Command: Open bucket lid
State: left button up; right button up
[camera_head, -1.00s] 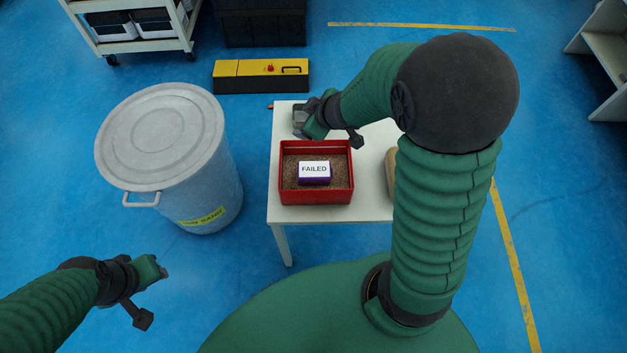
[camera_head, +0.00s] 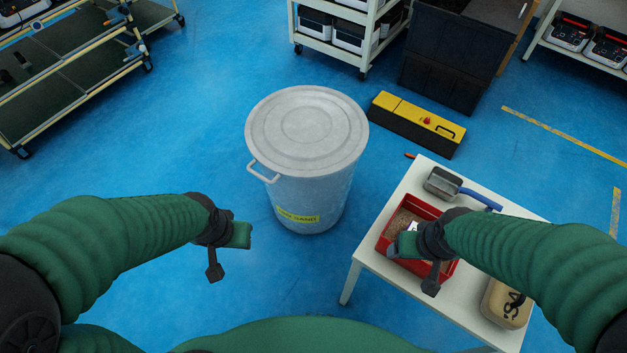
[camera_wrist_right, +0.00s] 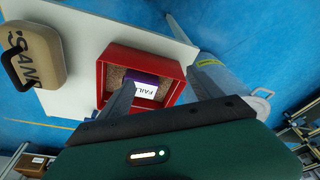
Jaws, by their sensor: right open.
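The bucket is a large grey bin (camera_head: 325,190) with a yellow label and a side handle, on the blue floor ahead of me. Its round grey lid (camera_head: 307,128) sits flat on top, closed. The bin also shows partly behind a finger in the right wrist view (camera_wrist_right: 230,78). My left gripper (camera_head: 246,236) is left of and nearer than the bin, apart from it; its jaws are too unclear to read. My right gripper (camera_head: 398,246) is open and empty above the red tray; its spread fingers show in the right wrist view (camera_wrist_right: 162,90).
A white table (camera_head: 372,262) on the right holds the red tray (camera_head: 382,240) with a FAILED box, a grey scoop (camera_head: 443,183) with blue handle and a tan SAND container (camera_head: 506,303). A yellow-black case (camera_head: 415,122) lies behind. Floor left of the bin is clear.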

aim_at(300, 132)
jog(key=i+j+u, duration=0.2)
jog(key=j+u, duration=0.15)
jog(key=i+j+u, duration=0.2)
jog(key=j+u, duration=0.15)
jog(key=j, duration=0.1)
